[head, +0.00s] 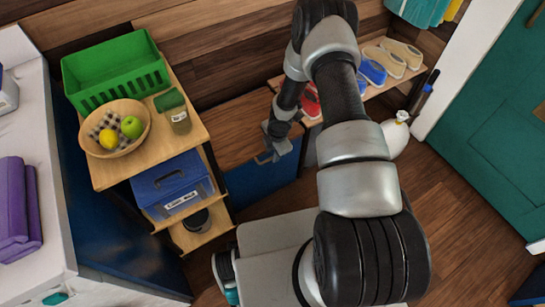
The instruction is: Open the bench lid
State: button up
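The bench with a brown wooden lid (226,130) and a dark blue front (258,187) stands in the middle of the head view, against the plank wall. The lid looks flat and closed on the bench. My gripper (267,156) is at the lid's front edge, near its right part, pointing down and to the left. Its fingers are small and partly merge with the edge in this view. I cannot tell whether they touch the lid or hold anything. My arm hides the right end of the bench.
A wooden shelf unit (196,130) stands left of the bench, with a green basket (115,72), a fruit bowl (140,108) and a blue box (172,184). Floor (450,190) near the teal door is clear.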

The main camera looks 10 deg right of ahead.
jog(key=shift+w+f, duration=0.2)
jog(key=shift+f, duration=0.95)
grip_shut()
jog(key=shift+r, duration=0.15)
